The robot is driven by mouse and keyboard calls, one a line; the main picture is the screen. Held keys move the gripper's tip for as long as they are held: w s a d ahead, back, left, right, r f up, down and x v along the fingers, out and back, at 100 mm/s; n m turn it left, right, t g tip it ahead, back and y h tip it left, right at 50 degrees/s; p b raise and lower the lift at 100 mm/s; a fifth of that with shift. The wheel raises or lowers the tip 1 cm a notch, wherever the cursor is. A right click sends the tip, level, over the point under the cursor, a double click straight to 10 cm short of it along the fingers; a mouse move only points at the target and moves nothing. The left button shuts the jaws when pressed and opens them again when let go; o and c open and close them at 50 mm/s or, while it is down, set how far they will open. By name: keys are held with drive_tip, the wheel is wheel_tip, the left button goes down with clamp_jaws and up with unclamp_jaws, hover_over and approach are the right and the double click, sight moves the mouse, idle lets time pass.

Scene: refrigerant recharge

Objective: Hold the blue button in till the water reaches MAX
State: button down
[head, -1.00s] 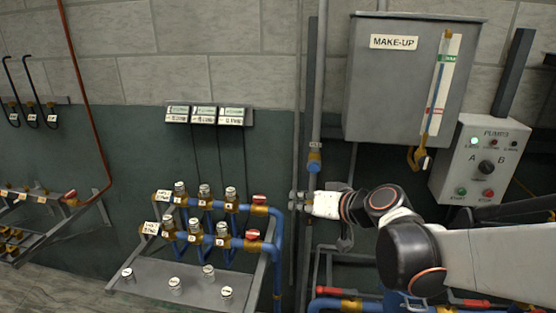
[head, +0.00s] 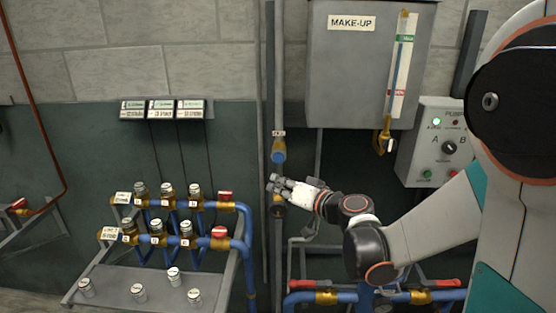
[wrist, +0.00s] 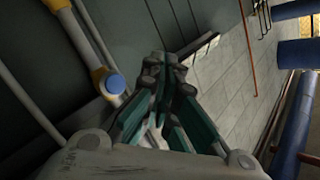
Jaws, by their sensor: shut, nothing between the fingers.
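The blue button (head: 278,156) is a round blue cap on the upright grey pipe left of the grey MAKE-UP tank (head: 340,75). In the wrist view, the blue button (wrist: 115,84) faces me beside yellow fittings, left of my fingers. My gripper (head: 275,184) is shut and empty, just below the button in the head view and apart from it in the wrist view (wrist: 160,75). The tank's sight gauge (head: 400,65) has a green mark near its top and a red one lower down. A blue column shows in it, but its exact level is too small to tell.
A valve rack with blue pipes (head: 245,235) stands left of my gripper. Blue pipes with red handles (head: 300,284) run below my arm. The PUMPS box (head: 435,145) hangs right of the tank, with a green lamp lit. A brass valve (head: 383,143) hangs under the gauge.

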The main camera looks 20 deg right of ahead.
drive_tip(key=w+d, duration=0.2)
drive_tip(key=w, duration=0.6)
drive_tip(key=shift+w+d, duration=0.2)
drive_tip(key=shift+d, duration=0.15)
idle(1.3)
drive_tip(key=shift+w+d, duration=0.15)
drive_tip(key=shift+w, duration=0.2)
drive_tip(key=shift+w+d, duration=0.2)
drive_tip(key=shift+w, duration=0.35)
idle(0.7)
idle(1.6)
drive_tip(key=shift+s+a+b, duration=0.15)
drive_tip(key=shift+s+a, duration=0.05)
drive_tip(key=shift+s, duration=0.3)
drive_tip(key=shift+s+a+b, duration=0.15)
drive_tip(key=shift+s, duration=0.3)
drive_tip(key=shift+s+a, duration=0.25)
drive_tip(key=shift+s, duration=0.55)
drive_tip(key=shift+s+a, duration=0.25)
drive_tip(key=shift+s, duration=0.5)
drive_tip(key=shift+s+a, duration=0.25)
drive_tip(key=shift+s, duration=0.55)
